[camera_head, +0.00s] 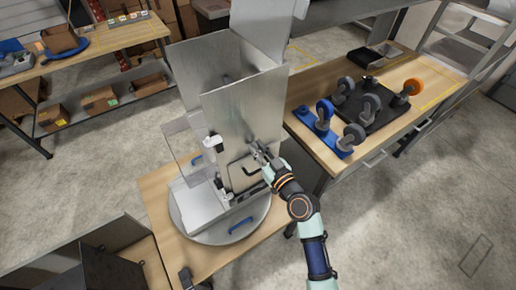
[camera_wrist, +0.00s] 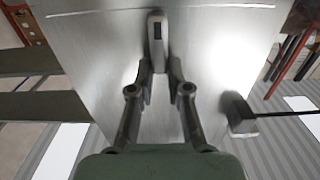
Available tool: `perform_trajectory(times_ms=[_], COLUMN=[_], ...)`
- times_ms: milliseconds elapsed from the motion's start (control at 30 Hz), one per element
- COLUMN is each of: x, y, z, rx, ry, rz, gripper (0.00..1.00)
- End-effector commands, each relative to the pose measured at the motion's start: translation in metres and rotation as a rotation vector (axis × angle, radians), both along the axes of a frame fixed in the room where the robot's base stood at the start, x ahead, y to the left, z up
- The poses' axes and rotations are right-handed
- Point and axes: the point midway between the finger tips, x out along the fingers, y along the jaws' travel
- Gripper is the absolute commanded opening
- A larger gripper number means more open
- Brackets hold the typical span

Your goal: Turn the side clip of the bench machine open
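The bench machine (camera_head: 240,105) is a tall metal housing of bare sheet panels on a round turntable (camera_head: 215,235). The side clip (camera_wrist: 157,32) is a small light-grey lever with a dark slot, upright against the machine's flat panel (camera_wrist: 95,60) in the wrist view. My gripper (camera_wrist: 159,70) reaches the panel, with one fingertip on each side of the clip's lower end. The fingers are drawn close together and appear closed on the clip. In the head view my gripper (camera_head: 258,150) is at the panel's lower right, and it largely hides the clip.
A dark bent handle with a grey block (camera_wrist: 240,118) sticks out right of my fingers in the wrist view. Blue handles (camera_head: 240,224) sit on the turntable. A clear panel (camera_head: 182,150) stands at the machine's left. A wooden bench (camera_head: 425,75) with caster wheels is at right.

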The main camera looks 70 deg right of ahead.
Motion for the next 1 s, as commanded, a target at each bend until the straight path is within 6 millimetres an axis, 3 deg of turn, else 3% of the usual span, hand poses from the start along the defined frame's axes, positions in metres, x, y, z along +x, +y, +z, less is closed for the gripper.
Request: perform_trajectory(times_ms=[467, 1000], x=[-0.0007, -0.0034], y=[-0.0008, -0.0047], z=[-0.0001, -0.0009], rx=[0.061, 0.435], ry=[-0.044, -0.306], rz=[0.000, 0.000], gripper=[0.00, 0.00])
